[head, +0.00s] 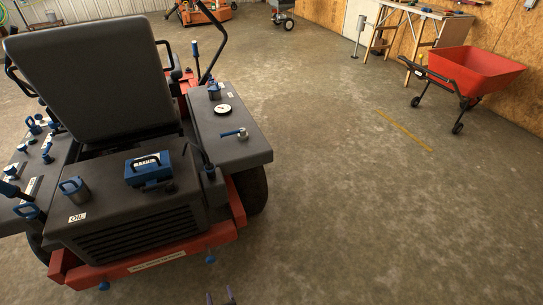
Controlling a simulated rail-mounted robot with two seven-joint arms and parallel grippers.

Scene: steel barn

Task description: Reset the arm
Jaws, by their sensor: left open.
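My left gripper (220,297) shows only as two dark fingertips at the bottom edge of the head view, left of centre. The fingertips stand apart with nothing visible between them. The rest of this gripper and its arm is cut off by the frame edge. In the picture the fingertips are below the rear of a mower (135,232) and appear apart from it. My right gripper is not in view.
The grey and red mower carries a seat (95,80), a blue box (148,169), a round gauge (223,108) and several blue-handled parts. A red cart (470,70) and a workbench (415,12) stand at the back right. The concrete floor (350,200) on the right is clear.

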